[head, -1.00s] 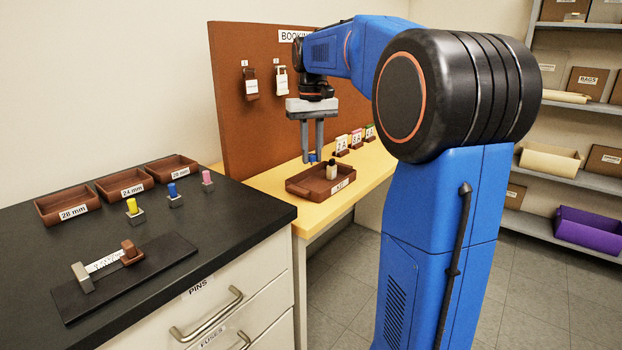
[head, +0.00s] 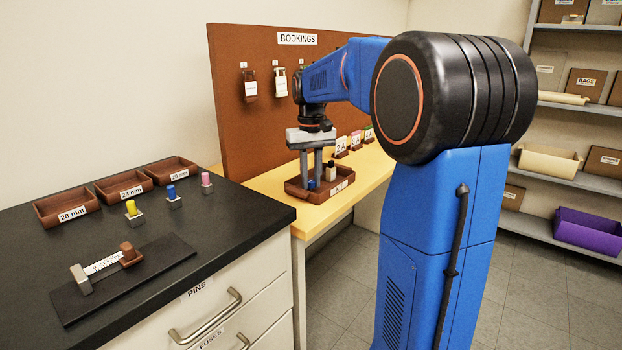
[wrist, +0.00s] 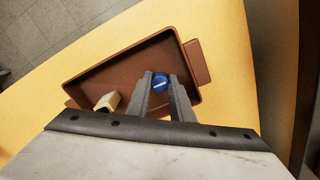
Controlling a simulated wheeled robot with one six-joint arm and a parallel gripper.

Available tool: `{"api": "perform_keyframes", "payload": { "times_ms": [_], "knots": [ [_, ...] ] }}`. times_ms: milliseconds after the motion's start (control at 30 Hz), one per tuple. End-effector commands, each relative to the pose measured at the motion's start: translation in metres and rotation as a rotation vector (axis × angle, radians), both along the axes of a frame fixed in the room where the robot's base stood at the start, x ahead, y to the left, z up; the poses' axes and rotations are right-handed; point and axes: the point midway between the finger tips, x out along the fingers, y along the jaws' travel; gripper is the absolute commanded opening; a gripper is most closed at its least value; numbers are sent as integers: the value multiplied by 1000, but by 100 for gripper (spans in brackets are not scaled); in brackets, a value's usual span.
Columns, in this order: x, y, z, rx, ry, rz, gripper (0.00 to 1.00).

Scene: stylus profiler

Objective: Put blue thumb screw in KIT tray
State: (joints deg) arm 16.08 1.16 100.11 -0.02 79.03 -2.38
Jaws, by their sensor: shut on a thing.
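The blue thumb screw (wrist: 161,83) is between the two fingertips of my gripper (wrist: 161,88), which is shut on it. In the head view the screw (head: 311,184) shows low in the brown KIT tray (head: 297,192), with my gripper (head: 312,180) reaching down into the tray from above. The wrist view shows the tray (wrist: 105,71) around the fingertips, with the screw near one end. I cannot tell whether the screw touches the tray floor.
The brown BOOKINGS board (head: 240,125) rises behind the table.

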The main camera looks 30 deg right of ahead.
Motion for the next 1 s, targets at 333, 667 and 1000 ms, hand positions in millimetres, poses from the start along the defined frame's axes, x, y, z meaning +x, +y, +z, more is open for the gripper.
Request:
{"api": "perform_keyframes", "payload": {
  "times_ms": [333,667,1000],
  "knots": [
    [0,0,-2,0,0,0,39],
    [1,0,18,0,-2,0,39],
    [1,0,82,0,-2,0,39]
  ]
}}
